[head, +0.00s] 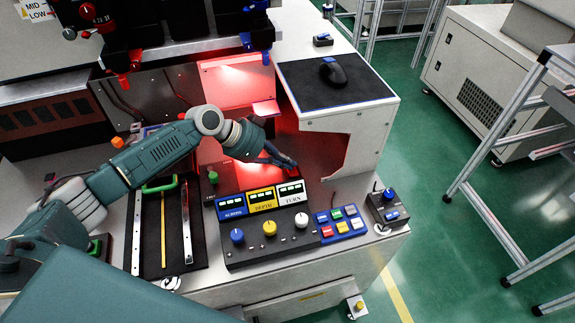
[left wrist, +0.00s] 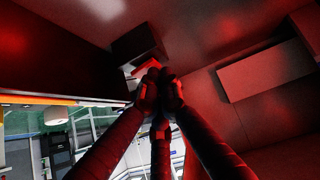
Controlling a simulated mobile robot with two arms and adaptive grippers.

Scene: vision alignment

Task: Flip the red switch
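My left gripper (head: 284,162) reaches in from the left under the red-lit machine, its dark fingers low and slanting right. In the left wrist view the three fingers of the left gripper (left wrist: 157,78) are drawn together at their tips, with nothing seen between them. A black block with a bright red part (left wrist: 147,68), which looks like the red switch, sits right by the fingertips. I cannot tell whether they touch. In the head view the switch is not clearly made out; the fingers and red glow hide that spot. My right gripper is not in view.
A control panel with blue, yellow and white knobs (head: 269,229) stands in front of the gripper. A coloured button pad (head: 341,224) and a small joystick box (head: 388,207) are to its right. A white housing (head: 340,112) bounds the lit space on the right.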

